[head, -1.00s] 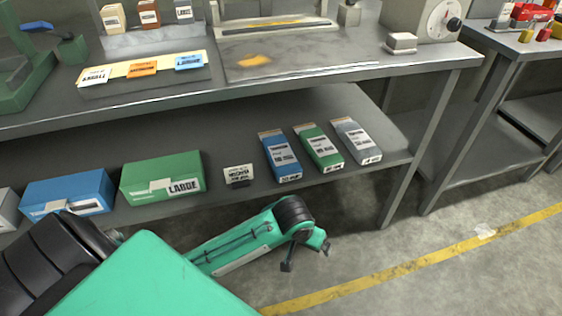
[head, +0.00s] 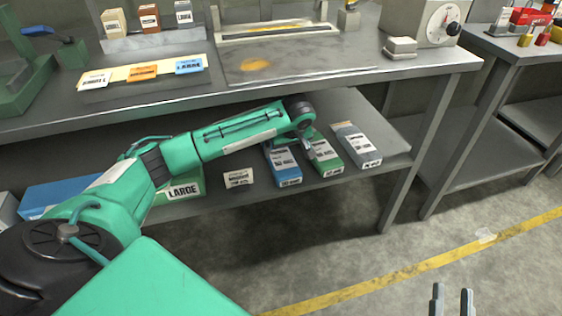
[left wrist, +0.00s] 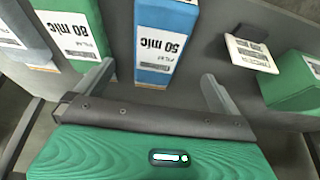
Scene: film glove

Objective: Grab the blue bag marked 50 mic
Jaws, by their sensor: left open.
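The blue bag (head: 287,172) lies on the lower shelf, left of a green bag (head: 327,158). Its upper part is hidden by my left arm in the head view. In the left wrist view the blue bag (left wrist: 165,40) shows a white label reading 50 mic. My left gripper (left wrist: 158,70) is open, its fingers spread to either side of the blue bag's near end in that view. I see no contact. In the head view my left gripper (head: 307,145) is over the bags, mostly hidden by its wrist. My right gripper (head: 452,292) is open and empty at the bottom right.
The green bag (left wrist: 75,32), marked 80 mic, is close beside the blue one. A grey bag (head: 358,146) lies further right. A small sign (head: 238,178) and a green box (head: 186,190) stand to the left. The upper bench (head: 400,75) overhangs the shelf.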

